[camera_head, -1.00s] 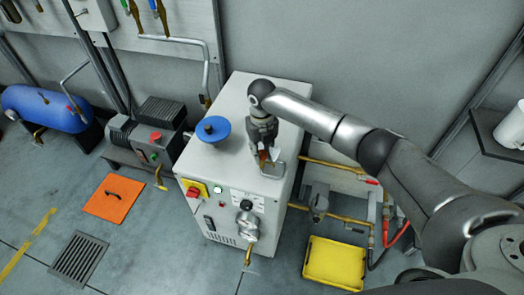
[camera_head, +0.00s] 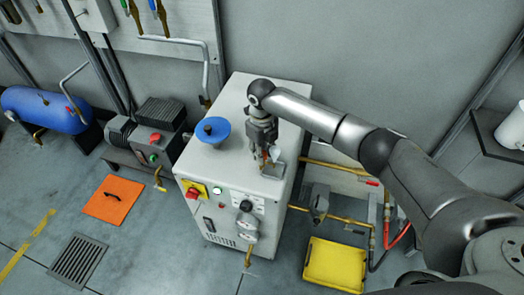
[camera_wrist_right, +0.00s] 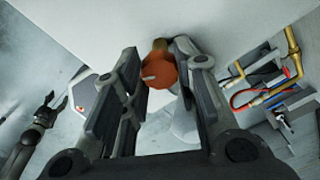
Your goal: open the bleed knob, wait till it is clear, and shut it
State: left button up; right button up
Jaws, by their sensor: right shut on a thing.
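The bleed knob is an orange round knob (camera_wrist_right: 159,71) with a pale mark, on a brass stem. It sits between the fingers of my right gripper (camera_wrist_right: 160,78), which is shut on it. In the head view my right gripper (camera_head: 266,157) points down at the front right of the white cabinet's top (camera_head: 235,160), and its fingers mostly hide the knob. A small grey fitting (camera_head: 272,170) is just beside the fingertips. No fluid can be made out. A dark gripper (camera_wrist_right: 47,106), apparently my left, shows small at the wrist view's left, fingers apart.
A blue dish (camera_head: 214,131) stands on the cabinet top, left of my right gripper. Brass pipes (camera_head: 340,217) and a yellow tray (camera_head: 335,264) are at right.

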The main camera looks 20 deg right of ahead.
jog(key=o, duration=1.1)
jog(key=shift+c, duration=0.2)
notch_tip(320, 180, up, 12)
